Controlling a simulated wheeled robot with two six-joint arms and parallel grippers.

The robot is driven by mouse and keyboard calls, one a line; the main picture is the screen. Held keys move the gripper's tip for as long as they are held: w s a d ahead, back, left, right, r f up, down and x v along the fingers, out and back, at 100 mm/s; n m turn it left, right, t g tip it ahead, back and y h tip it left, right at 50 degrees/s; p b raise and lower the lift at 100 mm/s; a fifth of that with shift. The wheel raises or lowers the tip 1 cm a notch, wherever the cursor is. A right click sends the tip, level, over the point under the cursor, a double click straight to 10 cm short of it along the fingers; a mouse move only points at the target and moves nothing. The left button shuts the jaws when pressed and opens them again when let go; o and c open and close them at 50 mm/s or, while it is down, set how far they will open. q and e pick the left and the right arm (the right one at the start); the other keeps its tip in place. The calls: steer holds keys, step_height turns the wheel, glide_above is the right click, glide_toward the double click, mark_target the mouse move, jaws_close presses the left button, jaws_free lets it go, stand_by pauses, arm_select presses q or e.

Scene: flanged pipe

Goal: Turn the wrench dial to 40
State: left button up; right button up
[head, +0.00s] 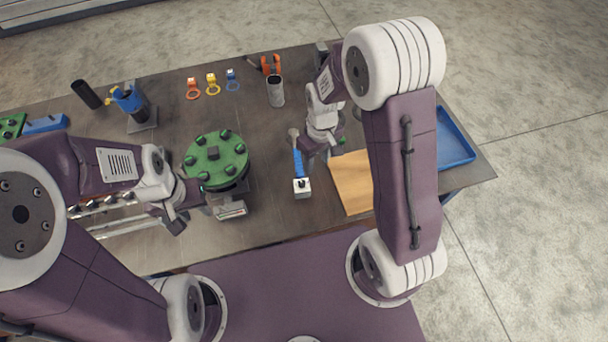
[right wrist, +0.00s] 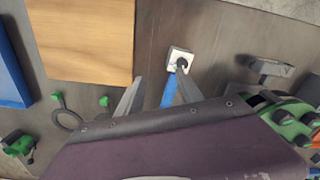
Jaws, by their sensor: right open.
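The wrench has a blue handle (head: 298,163) and lies on the table with its grey head away from me. At its near end is a white block (head: 302,187); the right wrist view shows the block (right wrist: 180,57) with a dark round part on its face, no readable number. My right gripper (head: 318,147) is beside the handle, to its right. In the right wrist view its open fingers (right wrist: 160,78) appear on either side of the blue handle (right wrist: 168,93); contact cannot be told. My left gripper (head: 176,222) is left of the green flange, its jaw opening unclear.
The green bolted flange (head: 216,158) stands left of the wrench. A wooden board (head: 352,180) and a blue tray (head: 454,140) lie to the right. Behind are a grey cup (head: 275,92), coloured rings (head: 212,85) and a blue tool on a stand (head: 130,100).

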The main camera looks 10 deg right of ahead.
steer(key=n, duration=0.2)
glide_above(302, 182)
step_height(302, 182, down, 8)
steer(key=shift+s+f+p, duration=0.1)
steer(key=shift+f+p, duration=0.05)
steer(key=shift+p, duration=0.4)
jaws_close()
